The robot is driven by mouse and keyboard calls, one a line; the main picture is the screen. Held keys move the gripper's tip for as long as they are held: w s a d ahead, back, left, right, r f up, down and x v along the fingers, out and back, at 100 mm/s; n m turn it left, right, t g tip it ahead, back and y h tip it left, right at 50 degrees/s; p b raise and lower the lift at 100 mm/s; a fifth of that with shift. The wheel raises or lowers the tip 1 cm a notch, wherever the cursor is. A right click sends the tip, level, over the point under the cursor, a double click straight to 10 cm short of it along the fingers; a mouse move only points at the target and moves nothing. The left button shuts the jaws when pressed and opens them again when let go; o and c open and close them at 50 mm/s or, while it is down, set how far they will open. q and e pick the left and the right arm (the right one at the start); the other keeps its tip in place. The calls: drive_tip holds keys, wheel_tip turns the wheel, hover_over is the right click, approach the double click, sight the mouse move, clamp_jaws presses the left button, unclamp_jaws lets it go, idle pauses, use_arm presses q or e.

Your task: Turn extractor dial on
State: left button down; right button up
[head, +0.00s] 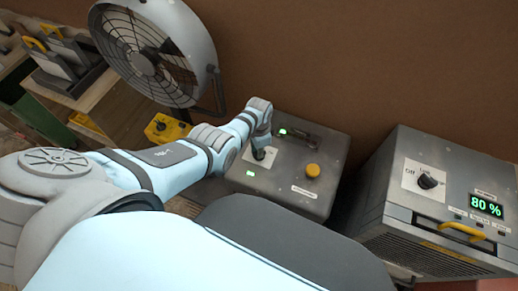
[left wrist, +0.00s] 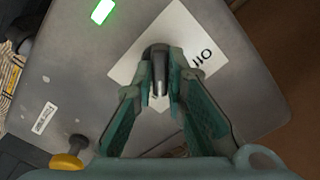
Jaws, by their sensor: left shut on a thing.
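A dark dial (left wrist: 157,54) with a white label plate (left wrist: 205,50) sits on top of a grey metal control box (head: 285,195). In the left wrist view the fingers of my left gripper (left wrist: 161,88) are shut on this dial, one on each side. In the head view my left gripper (head: 262,143) reaches down to the same dial (head: 260,154) and partly hides it. The label's lettering is only partly legible, and I cannot tell exactly where the dial points. A green light (left wrist: 103,11) glows on the box. My right gripper is not in view.
On the box are a yellow button (head: 313,170) and a dark handle (head: 300,138). To the right stands a grey unit (head: 410,205) with its own dial (head: 428,181) and a display reading 80 % (head: 486,205). A large fan (head: 155,50) stands at the back left.

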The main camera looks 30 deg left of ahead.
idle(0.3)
use_arm(q)
drive_tip(key=c, duration=1.6)
unclamp_jaws()
wheel_tip(320, 180, up, 12)
